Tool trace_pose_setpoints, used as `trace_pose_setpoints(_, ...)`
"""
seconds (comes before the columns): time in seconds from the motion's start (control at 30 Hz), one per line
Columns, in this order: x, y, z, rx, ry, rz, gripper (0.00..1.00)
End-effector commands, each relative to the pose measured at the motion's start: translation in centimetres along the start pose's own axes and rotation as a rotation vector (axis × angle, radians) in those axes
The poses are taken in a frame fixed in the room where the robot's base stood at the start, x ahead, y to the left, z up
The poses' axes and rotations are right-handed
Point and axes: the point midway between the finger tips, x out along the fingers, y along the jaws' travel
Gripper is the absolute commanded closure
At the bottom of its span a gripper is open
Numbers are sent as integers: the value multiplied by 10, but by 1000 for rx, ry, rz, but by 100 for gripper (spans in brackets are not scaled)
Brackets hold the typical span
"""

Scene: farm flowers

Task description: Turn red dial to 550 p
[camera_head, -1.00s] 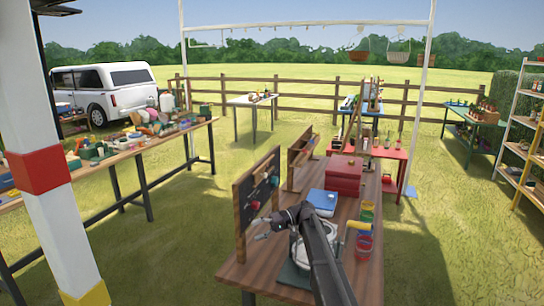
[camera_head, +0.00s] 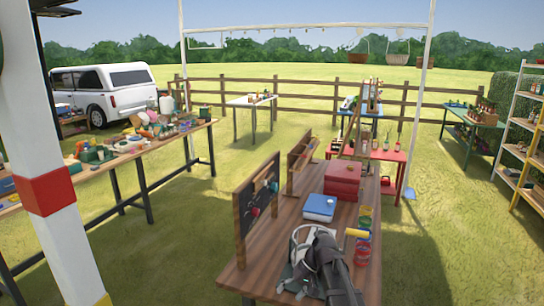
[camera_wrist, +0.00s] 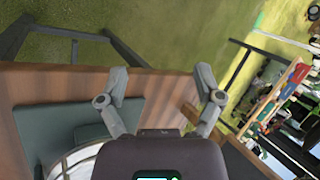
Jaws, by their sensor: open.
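The red dial (camera_head: 255,211) is a small round knob on the dark upright panel (camera_head: 243,208) with a wooden frame, at the left edge of the wooden table (camera_head: 236,277). Its setting and any numbers are too small to read. My gripper (camera_head: 287,284) is low over the near end of the table, to the right of and nearer than the panel, apart from the dial. In the wrist view my gripper (camera_wrist: 161,84) has its fingers spread with nothing between them. The red dial is not in the wrist view.
A teal knob (camera_head: 274,186) sits farther along the panel. A white round scale-like object (camera_head: 301,240) stands close by my arm. A blue box (camera_head: 320,207), red boxes (camera_head: 343,178) and colored cans (camera_head: 363,243) occupy the table's middle and right. Grass lies left of the table.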

Motion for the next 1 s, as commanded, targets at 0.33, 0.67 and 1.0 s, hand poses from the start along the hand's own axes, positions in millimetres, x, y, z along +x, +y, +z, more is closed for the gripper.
trace_pose_setpoints(0.33, -23, 67, 96, 98, 92, 417, 16)
trace_pose_setpoints(0.67, -39, 92, 122, 123, 127, 573, 16)
trace_pose_setpoints(1.0, -39, 92, 121, 123, 127, 572, 16)
